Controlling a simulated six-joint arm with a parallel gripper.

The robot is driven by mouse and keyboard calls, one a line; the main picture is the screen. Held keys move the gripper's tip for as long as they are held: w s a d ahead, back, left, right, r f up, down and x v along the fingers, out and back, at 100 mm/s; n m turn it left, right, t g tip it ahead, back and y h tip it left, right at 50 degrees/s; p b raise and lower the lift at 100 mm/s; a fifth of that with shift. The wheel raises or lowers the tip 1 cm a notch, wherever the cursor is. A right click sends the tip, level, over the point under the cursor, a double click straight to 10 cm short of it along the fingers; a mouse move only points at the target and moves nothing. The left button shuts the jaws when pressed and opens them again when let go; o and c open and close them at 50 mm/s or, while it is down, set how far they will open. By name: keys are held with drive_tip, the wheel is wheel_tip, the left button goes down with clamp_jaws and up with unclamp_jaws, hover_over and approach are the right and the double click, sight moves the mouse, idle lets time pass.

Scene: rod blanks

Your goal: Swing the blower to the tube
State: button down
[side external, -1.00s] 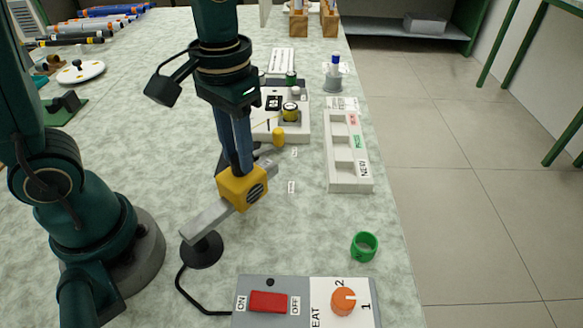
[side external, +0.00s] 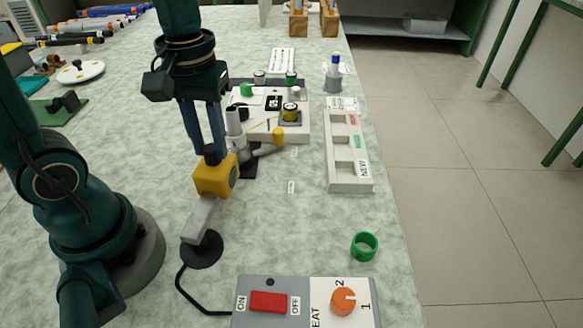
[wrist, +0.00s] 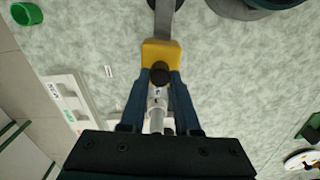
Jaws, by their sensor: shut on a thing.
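The blower is a yellow block (side external: 212,180) on a grey swing arm (side external: 201,215) that pivots on a round black base. It also shows in the wrist view (wrist: 161,52). My gripper (side external: 207,146) has its blue fingers on either side of the black knob (wrist: 160,75) on top of the block and is shut on it. A white tube (side external: 234,122) stands upright in a holder behind and right of the blower. In the wrist view the tube (wrist: 157,100) shows between my fingers, just beyond the block. Whether block and tube touch is unclear.
A control box with a red switch (side external: 268,302) and orange dial (side external: 343,301) stands in front. A green ring (side external: 364,246) lies on the bench. A white compartment tray (side external: 347,176) stands at the right edge. A board with caps (side external: 300,127) is behind the tube.

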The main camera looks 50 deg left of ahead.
drive_tip(key=c, duration=0.6)
unclamp_jaws()
drive_tip(key=shift+r, duration=0.1)
wheel_tip(320, 180, up, 4)
drive_tip(key=shift+r, duration=0.5)
